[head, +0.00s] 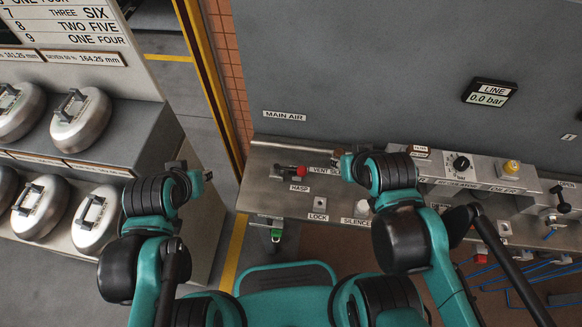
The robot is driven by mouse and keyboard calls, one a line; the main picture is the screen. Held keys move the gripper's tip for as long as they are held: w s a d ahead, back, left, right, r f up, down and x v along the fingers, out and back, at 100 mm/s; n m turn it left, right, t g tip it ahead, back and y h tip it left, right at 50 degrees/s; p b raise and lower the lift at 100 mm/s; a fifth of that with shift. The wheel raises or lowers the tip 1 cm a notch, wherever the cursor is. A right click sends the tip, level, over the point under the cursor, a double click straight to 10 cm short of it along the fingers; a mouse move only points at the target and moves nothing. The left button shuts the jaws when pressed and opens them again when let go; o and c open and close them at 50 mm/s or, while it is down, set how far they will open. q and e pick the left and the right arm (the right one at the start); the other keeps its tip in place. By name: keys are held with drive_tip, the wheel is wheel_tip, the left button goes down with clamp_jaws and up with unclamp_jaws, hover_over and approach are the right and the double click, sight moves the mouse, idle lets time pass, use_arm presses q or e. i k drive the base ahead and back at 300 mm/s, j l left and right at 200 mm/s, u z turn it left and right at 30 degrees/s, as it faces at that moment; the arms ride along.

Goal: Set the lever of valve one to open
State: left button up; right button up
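A pipe fitting with a red-ended handle (298,171) sits on the metal bench, above the HASP label. A black-handled fitting (563,207) stands at the far right end of the bench. No readable label marks either one as valve one. My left gripper (197,176) is in the air left of the bench, near the grey shelf and apart from the red handle. My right gripper (342,167) is over the bench, right of the red handle, and partly covers the VENT label. Whether either gripper is open or shut is too small to tell.
The bench (262,200) carries a black dial (461,163) and a yellow knob (511,167). A LINE display (489,94) reads 0.0 bar on the wall. Several metal weights with handles (80,120) fill the shelves at left. A yellow post (208,75) stands between.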

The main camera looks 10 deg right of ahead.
sight(563, 209)
drive_tip(key=z, duration=2.5)
drive_tip(key=i+l+u, duration=0.1)
drive_tip(key=u, duration=0.3)
drive_tip(key=i+l+u, duration=0.1)
drive_tip(key=u, duration=0.35)
drive_tip(key=l+u, duration=0.4)
drive_tip(key=i+j, duration=0.05)
drive_tip(key=j, duration=0.05)
